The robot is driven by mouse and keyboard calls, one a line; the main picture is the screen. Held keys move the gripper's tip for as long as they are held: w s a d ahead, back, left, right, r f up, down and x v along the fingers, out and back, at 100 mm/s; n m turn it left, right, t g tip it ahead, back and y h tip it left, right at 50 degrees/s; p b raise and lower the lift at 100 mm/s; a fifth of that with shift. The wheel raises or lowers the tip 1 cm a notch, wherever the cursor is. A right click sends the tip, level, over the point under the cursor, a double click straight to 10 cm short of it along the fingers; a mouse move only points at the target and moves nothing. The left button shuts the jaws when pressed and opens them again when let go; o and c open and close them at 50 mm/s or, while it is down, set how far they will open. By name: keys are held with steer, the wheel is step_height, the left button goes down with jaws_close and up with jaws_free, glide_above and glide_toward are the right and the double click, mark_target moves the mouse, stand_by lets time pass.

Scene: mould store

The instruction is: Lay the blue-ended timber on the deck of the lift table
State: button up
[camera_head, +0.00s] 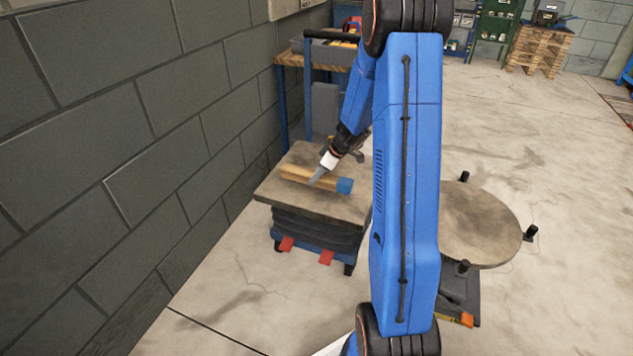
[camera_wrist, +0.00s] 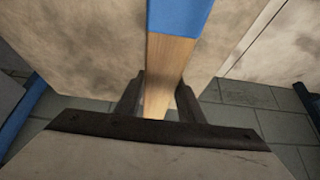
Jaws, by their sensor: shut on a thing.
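The timber (camera_head: 295,174) is a pale wooden bar with a blue end (camera_head: 345,186) pointing right. My gripper (camera_head: 315,182) is shut on its middle, with the bar lying level over the deck of the lift table (camera_head: 300,207). In the wrist view the timber (camera_wrist: 170,62) runs between the two fingers (camera_wrist: 160,100), its blue end (camera_wrist: 178,15) at the top. The whole bar is within the deck's outline in the head view. I cannot tell whether it touches the deck or is just above it.
A dark block wall (camera_head: 120,140) runs close along the left. A bench or trolley with a grey bin (camera_head: 335,50) stands behind the lift table. A round turntable (camera_head: 480,215) with black posts is to the right. Stacked pallets (camera_head: 540,48) stand far back; open floor lies between.

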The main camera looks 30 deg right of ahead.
steer(key=shift+f, duration=1.45)
steer(key=o, duration=1.3)
steer(key=shift+f, duration=0.1)
